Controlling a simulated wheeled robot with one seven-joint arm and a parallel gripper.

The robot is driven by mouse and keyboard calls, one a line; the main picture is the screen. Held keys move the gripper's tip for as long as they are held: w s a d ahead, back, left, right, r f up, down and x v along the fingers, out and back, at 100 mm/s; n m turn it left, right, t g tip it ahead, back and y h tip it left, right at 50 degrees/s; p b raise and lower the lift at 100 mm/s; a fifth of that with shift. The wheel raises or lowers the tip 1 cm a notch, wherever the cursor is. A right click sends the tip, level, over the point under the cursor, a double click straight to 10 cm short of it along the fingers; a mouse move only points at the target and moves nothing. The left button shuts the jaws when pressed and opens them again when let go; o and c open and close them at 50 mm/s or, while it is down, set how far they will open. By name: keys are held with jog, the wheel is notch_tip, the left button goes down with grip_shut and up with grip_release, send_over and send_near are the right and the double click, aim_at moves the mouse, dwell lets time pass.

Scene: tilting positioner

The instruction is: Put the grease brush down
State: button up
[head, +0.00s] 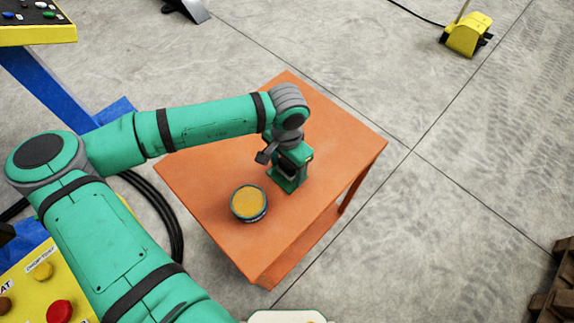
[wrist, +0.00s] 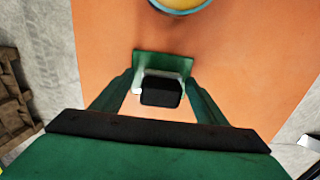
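My gripper (head: 287,181) is over the orange table (head: 330,150), low and pointing down; it also shows in the wrist view (wrist: 162,92). Its two green fingers stand apart, with a dark, block-like piece between them that I take for the grease brush (wrist: 161,92), seen end on. The fingers appear shut on it. The brush's bristles are hidden, and I cannot tell whether its lower end touches the table. In the head view the gripper hides the brush. No other brush shows on the table.
A round tin of yellow grease (head: 248,202) stands on the table, left of and nearer than my gripper; it also shows at the wrist view's top edge (wrist: 181,4). The table's right part is bare. A yellow control panel (head: 40,285) and black cables (head: 160,210) lie left.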

jog(key=shift+w, duration=0.1)
jog(key=r, duration=1)
jog(key=shift+d+r, duration=0.3)
jog(key=shift+d, duration=0.1)
